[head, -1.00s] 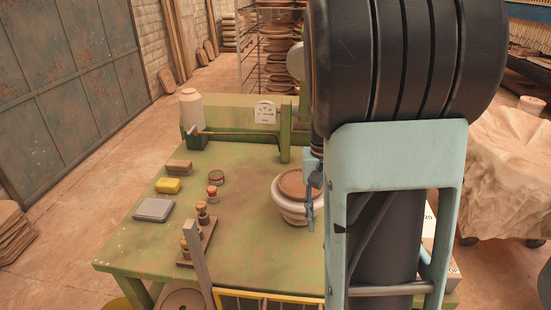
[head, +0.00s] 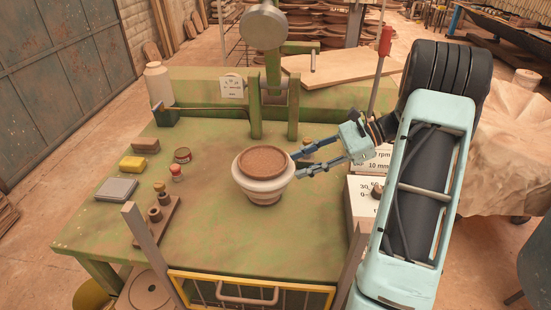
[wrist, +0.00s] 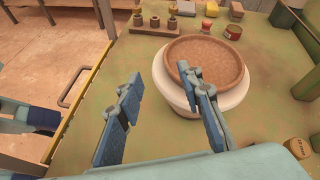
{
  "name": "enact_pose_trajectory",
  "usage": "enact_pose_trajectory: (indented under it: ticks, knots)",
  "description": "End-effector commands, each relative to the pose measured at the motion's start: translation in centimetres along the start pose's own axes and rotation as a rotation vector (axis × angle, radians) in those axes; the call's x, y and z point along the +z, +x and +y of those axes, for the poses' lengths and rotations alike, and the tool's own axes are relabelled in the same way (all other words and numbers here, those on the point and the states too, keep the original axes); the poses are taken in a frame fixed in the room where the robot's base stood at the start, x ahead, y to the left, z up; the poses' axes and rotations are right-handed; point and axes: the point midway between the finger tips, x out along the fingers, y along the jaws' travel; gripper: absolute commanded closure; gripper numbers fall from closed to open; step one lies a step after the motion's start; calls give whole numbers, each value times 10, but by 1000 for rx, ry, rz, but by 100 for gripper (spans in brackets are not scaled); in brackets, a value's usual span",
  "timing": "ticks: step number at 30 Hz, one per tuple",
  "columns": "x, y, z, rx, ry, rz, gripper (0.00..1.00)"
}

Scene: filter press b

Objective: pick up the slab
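A flat grey slab-like block (head: 115,190) lies at the left of the green table, beside a yellow block. A pale round pot (head: 262,192) with a brown disc-like top (head: 264,161) stands mid-table; I cannot tell whether that top is a separate piece. My gripper (head: 297,166) is open and empty, just right of the pot, its fingers pointing left toward it. In the wrist view the two blue fingers (wrist: 160,80) are spread; the right one overlaps the pot (wrist: 178,88) and its brown top (wrist: 215,62). Contact is unclear.
The green table (head: 220,235) also holds a yellow block (head: 132,163), small tins (head: 183,155), and a wooden holder with knobs (head: 157,218). A press frame (head: 273,105) stands behind the pot. White boxes (head: 370,165) are at right, a yellow rail (head: 250,284) in front.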

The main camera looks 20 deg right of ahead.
Motion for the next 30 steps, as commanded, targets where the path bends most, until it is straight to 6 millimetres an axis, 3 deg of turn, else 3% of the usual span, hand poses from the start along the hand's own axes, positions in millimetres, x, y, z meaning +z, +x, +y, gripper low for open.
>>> enact_pose_trajectory:
  ticks: [5, 13, 22, 30]
  knots:
    - [1, -4, -9, -51, 24, -53, 66]
    - [4, 36, -12, -52, 25, -56, 66]
    - [1, 57, -12, -51, 25, -54, 66]
    - [-4, 95, -14, -51, 24, -54, 66]
